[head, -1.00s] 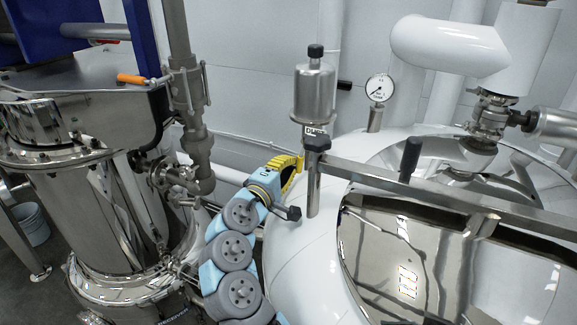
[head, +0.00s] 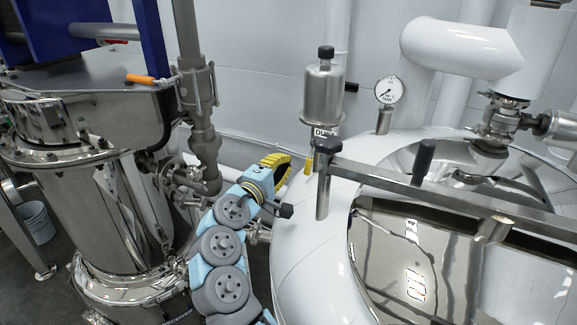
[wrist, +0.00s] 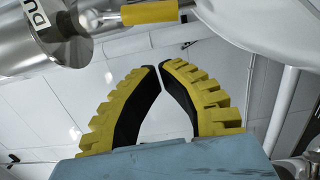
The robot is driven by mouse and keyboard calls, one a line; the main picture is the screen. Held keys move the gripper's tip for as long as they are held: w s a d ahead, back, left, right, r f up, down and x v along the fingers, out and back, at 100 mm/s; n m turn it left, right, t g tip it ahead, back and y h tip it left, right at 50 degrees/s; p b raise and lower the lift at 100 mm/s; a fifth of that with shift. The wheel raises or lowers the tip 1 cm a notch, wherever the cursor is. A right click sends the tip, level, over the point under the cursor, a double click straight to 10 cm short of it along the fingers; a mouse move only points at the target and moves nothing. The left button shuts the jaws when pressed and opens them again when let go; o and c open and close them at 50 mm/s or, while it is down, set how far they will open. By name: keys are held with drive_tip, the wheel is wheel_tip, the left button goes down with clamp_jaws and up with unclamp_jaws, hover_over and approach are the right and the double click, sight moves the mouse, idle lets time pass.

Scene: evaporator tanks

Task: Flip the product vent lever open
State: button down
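A lever with a yellow handle (head: 309,165) sits below a steel canister (head: 324,92), just left of a steel post. In the wrist view the yellow handle (wrist: 150,12) lies nearly level across the top, joined to a metal valve fitting (wrist: 72,40) on its left. A label starting "DU" shows on the canister, only partly legible. My gripper (head: 284,164) is left of the lever and apart from it. In the wrist view my gripper (wrist: 159,66) has its yellow, black-lined fingers bowed, tips nearly together, nothing between them, below the handle in the picture.
The white tank (head: 300,250) with a steel bar (head: 450,190) and black knobs is close on the right. A gauge (head: 390,90) stands behind.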

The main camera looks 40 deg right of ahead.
drive_tip(key=b+v, duration=0.3)
drive_tip(key=v, duration=0.7)
drive_tip(key=shift+a, duration=0.15)
drive_tip(key=shift+w, duration=0.15)
idle(0.4)
